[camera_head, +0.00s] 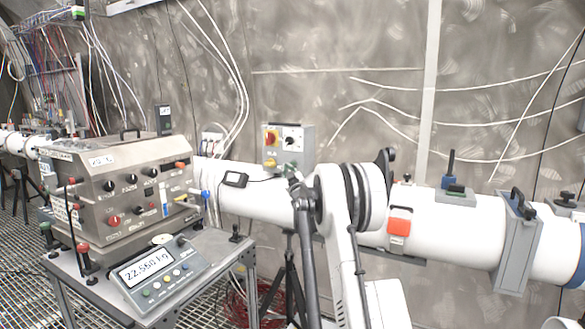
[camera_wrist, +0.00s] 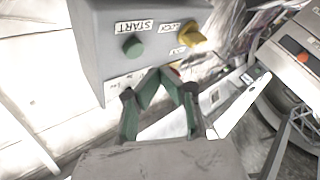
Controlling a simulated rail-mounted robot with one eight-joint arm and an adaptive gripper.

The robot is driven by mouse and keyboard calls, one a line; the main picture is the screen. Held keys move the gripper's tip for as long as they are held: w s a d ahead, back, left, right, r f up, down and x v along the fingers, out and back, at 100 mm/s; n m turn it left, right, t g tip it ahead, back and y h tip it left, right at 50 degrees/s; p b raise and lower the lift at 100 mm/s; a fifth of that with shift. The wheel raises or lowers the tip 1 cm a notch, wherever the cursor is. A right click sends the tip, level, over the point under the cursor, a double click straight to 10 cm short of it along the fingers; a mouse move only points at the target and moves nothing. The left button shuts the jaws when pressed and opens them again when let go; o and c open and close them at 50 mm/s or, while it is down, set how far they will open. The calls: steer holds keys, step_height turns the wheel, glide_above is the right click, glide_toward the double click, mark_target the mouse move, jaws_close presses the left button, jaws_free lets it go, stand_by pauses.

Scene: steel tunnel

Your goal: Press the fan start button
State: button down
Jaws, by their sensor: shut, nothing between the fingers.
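In the wrist view a grey control box fills the upper middle. A round green button (camera_wrist: 133,47) sits on its face beside a START label (camera_wrist: 133,27). A yellow knob (camera_wrist: 193,34) is to its right. My gripper (camera_wrist: 163,73) is shut and empty, its green fingers meeting just below the box face, below and right of the green button and apart from it in the picture. In the head view a grey switch box (camera_head: 303,134) is on the wall side behind my arm, and my gripper is close to its lower edge.
A large white pipe (camera_head: 455,222) runs across behind my arm, with a grey clamp (camera_head: 519,243) at right. A metal instrument case (camera_head: 125,190) and a scale display (camera_head: 150,268) stand on a table at left. Loose cables hang along the wall.

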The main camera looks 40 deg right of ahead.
steer(key=a, duration=0.1)
steer(key=s+a, duration=0.1)
steer(key=a, duration=0.1)
steer(key=shift+s+a+b, duration=0.25)
steer(key=shift+a+b, duration=0.05)
steer(key=shift+b, duration=0.1)
stand_by(0.6)
steer(key=s+a+r+m+g+y, duration=0.1)
steer(key=s+a+r, duration=0.15)
steer(key=a, duration=0.35)
steer(key=s+a+r+g, duration=0.1)
steer(key=a+r+g, duration=0.15)
steer(key=a, duration=0.45)
steer(key=s+a+m+g+y, duration=0.1)
steer(key=s+a+g+y, duration=0.1)
steer(key=s+a, duration=1.1)
steer(key=s+a+f+g+y, duration=0.2)
steer(key=s+a+f, duration=0.4)
steer(key=s, duration=0.5)
steer(key=s+a+f+n+g+y, duration=0.1)
steer(key=s+a+f+g+y, duration=0.1)
steer(key=s+a+f, duration=0.4)
steer(key=s+a+f+g+y, duration=0.1)
steer(key=s+a+f+g, duration=0.2)
steer(key=s+a, duration=1)
steer(key=s+f, duration=0.3)
steer(key=s, duration=0.1)
steer(key=shift+a+f+y, duration=0.15)
steer(key=shift+a+y, duration=0.25)
